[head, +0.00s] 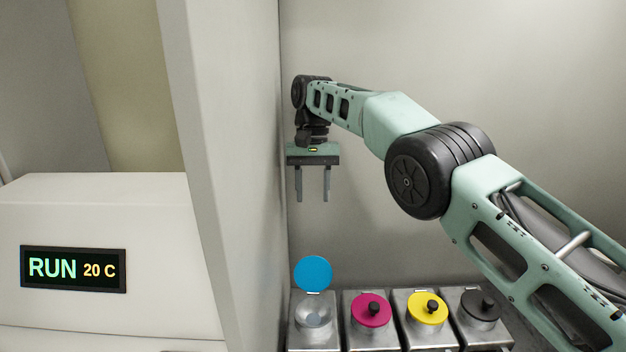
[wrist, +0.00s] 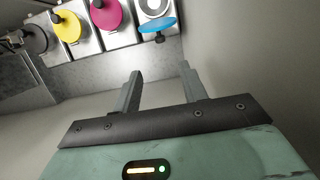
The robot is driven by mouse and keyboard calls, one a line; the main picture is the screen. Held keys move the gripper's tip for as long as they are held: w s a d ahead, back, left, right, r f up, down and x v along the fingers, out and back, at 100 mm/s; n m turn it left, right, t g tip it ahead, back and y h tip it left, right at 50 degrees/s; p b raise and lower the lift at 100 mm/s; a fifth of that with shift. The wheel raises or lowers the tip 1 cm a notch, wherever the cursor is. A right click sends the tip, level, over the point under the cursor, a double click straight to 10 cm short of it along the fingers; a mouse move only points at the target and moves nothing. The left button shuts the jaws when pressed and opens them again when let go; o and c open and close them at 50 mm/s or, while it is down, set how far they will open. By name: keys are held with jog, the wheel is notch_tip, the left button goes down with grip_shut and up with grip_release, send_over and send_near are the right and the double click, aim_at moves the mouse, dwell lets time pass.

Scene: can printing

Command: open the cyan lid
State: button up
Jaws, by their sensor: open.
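The cyan lid (head: 313,273) stands raised on edge at the back of the leftmost metal container (head: 314,325), whose round opening is uncovered. In the wrist view the cyan lid (wrist: 157,25) shows nearly edge-on, with its dark knob below it, beside the open container (wrist: 152,8). My gripper (head: 312,198) hangs pointing down, well above the cyan lid and apart from it. Its two fingers are spread with nothing between them; they also show in the wrist view (wrist: 162,85).
Magenta (head: 372,309), yellow (head: 427,308) and black (head: 480,303) lids lie closed on containers to the right. A wall panel (head: 240,170) stands close left of my gripper. A display (head: 73,270) reads RUN 20 C. The space between my gripper and the containers is clear.

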jog(key=shift+p+v, duration=0.4)
jog(key=shift+v, duration=0.35)
jog(key=shift+s+r, duration=0.1)
jog(key=s+d+f+n+t+y+b, duration=0.1)
jog(key=s+d+n+b, duration=0.15)
jog(key=s, duration=0.85)
jog(key=s+d+f+n+y+b, duration=0.15)
jog(key=s+b, duration=0.25)
jog(key=s, duration=0.8)
jog(key=s+d+f+n+t+h+b, duration=0.1)
jog(key=s+d+f, duration=0.3)
jog(key=s, duration=0.4)
jog(key=s+d+f+n+t+h+b, duration=0.1)
jog(key=s+d+f, duration=0.3)
jog(key=s, duration=0.5)
jog(key=shift+s+d+f+n+b, duration=0.35)
jog(key=shift+d+n+b, duration=0.15)
jog(key=shift+d+n, duration=0.45)
